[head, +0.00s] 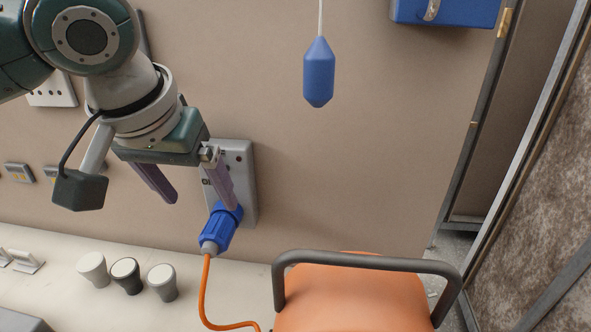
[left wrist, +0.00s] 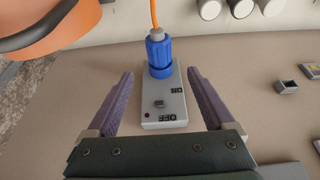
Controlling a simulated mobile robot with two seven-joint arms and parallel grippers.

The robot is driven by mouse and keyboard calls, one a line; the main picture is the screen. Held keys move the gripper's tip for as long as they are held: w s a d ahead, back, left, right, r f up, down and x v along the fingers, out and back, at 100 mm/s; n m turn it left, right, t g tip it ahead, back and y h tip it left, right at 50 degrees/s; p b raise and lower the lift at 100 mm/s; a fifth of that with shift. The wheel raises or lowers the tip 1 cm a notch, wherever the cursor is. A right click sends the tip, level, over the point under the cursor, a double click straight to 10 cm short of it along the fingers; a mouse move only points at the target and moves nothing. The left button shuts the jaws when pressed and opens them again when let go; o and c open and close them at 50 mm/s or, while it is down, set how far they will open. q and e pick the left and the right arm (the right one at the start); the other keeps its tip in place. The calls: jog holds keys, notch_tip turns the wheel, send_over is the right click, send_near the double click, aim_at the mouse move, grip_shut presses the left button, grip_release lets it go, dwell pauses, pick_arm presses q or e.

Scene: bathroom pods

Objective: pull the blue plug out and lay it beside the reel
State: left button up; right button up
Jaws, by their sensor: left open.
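The blue plug (head: 221,229) sits at the lower end of a grey wall socket box (head: 243,170), with an orange cable (head: 204,285) leaving its grey tail. In the left wrist view the plug (left wrist: 159,55) meets the end of the box, which has a switch marked ON and OFF. My left gripper (head: 201,201) is open and empty in front of the box. Its fingers stand to either side of the box in the left wrist view, and the plug lies beyond the fingertips. The orange reel (head: 350,300) with a dark frame handle is at the bottom. My right gripper is not in view.
Three small cups or knobs (head: 126,275) stand on the pale ledge left of the cable. A blue pendant (head: 319,75) hangs from a cord, and a blue box (head: 445,10) is at the top right. A metal-framed opening is at the right.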

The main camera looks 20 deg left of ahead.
aim_at(216, 224)
pick_arm(q)
jog(key=b+x, duration=0.1)
jog(key=x, duration=0.8)
jog(key=shift+w+f, duration=0.1)
jog(key=shift+f, duration=0.15)
grip_shut()
dwell(1.0)
